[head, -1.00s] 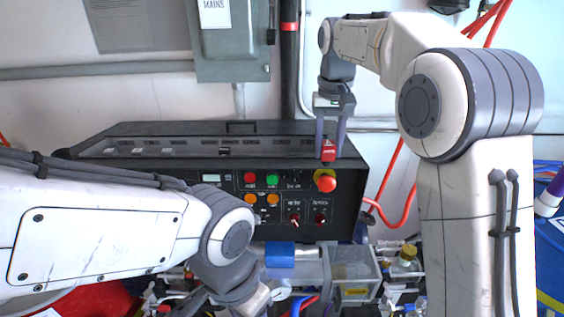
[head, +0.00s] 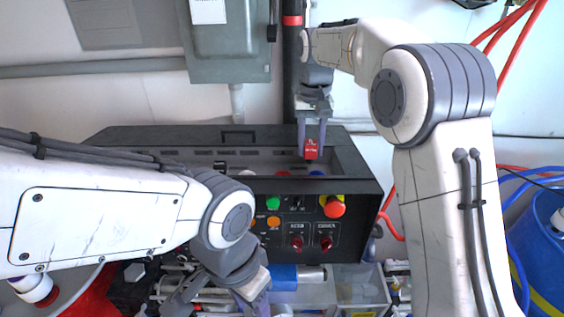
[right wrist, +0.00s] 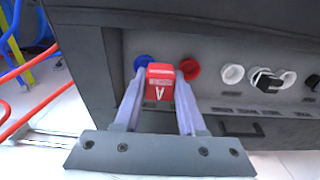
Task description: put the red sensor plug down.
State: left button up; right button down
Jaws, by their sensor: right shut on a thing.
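My right gripper (head: 312,148) is shut on the red sensor plug (head: 311,149) and holds it over the recessed top of the black console (head: 360,185). In the right wrist view the red plug (right wrist: 160,82) sits between the two fingers, with a white mark on its face. Behind it are a blue ring (right wrist: 142,62) and a red ring (right wrist: 190,69); the plug partly covers the space between them. Whether the plug touches the console cannot be told. My left gripper (head: 220,300) is low in the head view, its fingers spread, with its tips near the bottom edge.
White rings (right wrist: 232,74) and a black plug (right wrist: 265,80) line the same recess. A red mushroom button (head: 334,206) and switches are on the console front. A grey cabinet (head: 228,45) hangs on the wall behind. A blue drum (head: 545,240) and hoses stand at right.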

jog(key=w+a+f+p, duration=0.1)
jog(key=a, duration=0.1)
jog(key=w+a+f+p, duration=0.1)
jog(key=a+f, duration=0.1)
jog(key=w+a+f+p, duration=0.1)
jog(key=a+p, duration=0.1)
jog(key=shift+w+a+f, duration=0.1)
jog(key=shift+a+f, duration=0.2)
jog(key=shift+f, duration=0.05)
notch_tip(320, 180, down, 3)
jog(key=shift+f+p, duration=0.1)
jog(key=shift+p, duration=0.95)
jog(key=shift+f, duration=0.25)
jog(key=c, duration=0.5)
grip_release()
jog(key=shift+f, duration=0.1)
